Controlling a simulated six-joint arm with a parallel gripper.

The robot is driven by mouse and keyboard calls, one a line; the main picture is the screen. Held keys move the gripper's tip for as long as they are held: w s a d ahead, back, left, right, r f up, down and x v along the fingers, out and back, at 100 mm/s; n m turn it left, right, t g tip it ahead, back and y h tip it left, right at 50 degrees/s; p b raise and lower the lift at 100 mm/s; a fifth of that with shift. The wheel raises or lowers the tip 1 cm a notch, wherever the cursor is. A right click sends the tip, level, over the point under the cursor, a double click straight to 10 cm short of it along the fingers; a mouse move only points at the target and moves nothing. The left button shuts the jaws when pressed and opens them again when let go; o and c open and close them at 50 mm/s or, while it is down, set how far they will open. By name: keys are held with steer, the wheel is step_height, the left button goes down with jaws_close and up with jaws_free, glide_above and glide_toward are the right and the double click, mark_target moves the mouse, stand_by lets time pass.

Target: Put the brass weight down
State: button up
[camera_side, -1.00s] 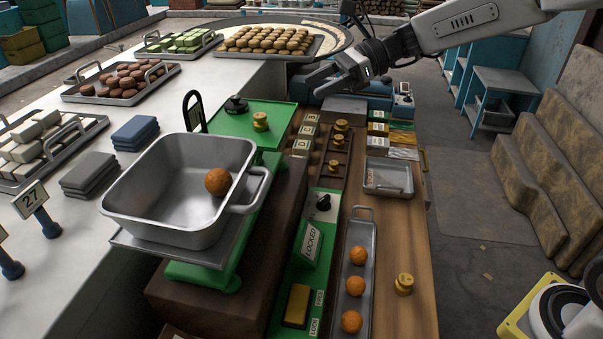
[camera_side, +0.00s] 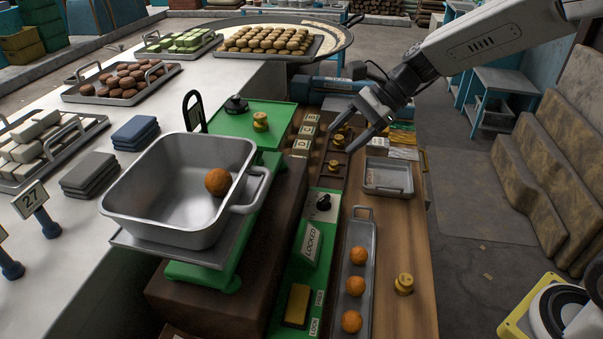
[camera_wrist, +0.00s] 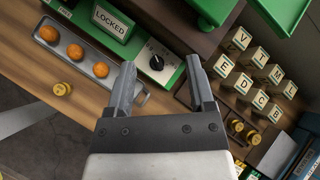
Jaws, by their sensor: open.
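My gripper (camera_side: 347,138) is open and empty above the dark weight rack (camera_side: 329,177); its spread fingers also show in the wrist view (camera_wrist: 163,85). Brass weights sit in the rack, one (camera_side: 333,166) below the fingers and one (camera_side: 340,139) partly behind them. In the wrist view rack weights (camera_wrist: 252,137) show right of the right finger. Another brass weight (camera_side: 404,283) stands on the wooden bench and shows at left in the wrist view (camera_wrist: 62,89). One more brass weight (camera_side: 261,121) stands on the green scale plate (camera_side: 228,116). No weight is between my fingers.
A steel pan (camera_side: 150,205) with one orange ball stands on the scale. A narrow tray (camera_side: 362,225) holds three orange balls. Letter blocks (camera_wrist: 245,82) stand beside the rack. A green LOCKED panel (camera_side: 311,243) and a small steel tray (camera_side: 388,176) are nearby.

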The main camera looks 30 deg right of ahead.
steer(key=s+d+f+n+h, duration=0.4)
steer(key=s+f+n, duration=0.2)
steer(key=s+n, duration=0.1)
steer(key=s+d+f+n+h, duration=0.4)
steer(key=s+n, duration=0.4)
steer(key=n, duration=0.2)
step_height(320, 180, down, 2)
steer(key=shift+s+d+f+n+h, duration=0.2)
steer(key=shift+d+f+n+h, duration=0.15)
steer(key=shift+d, duration=0.35)
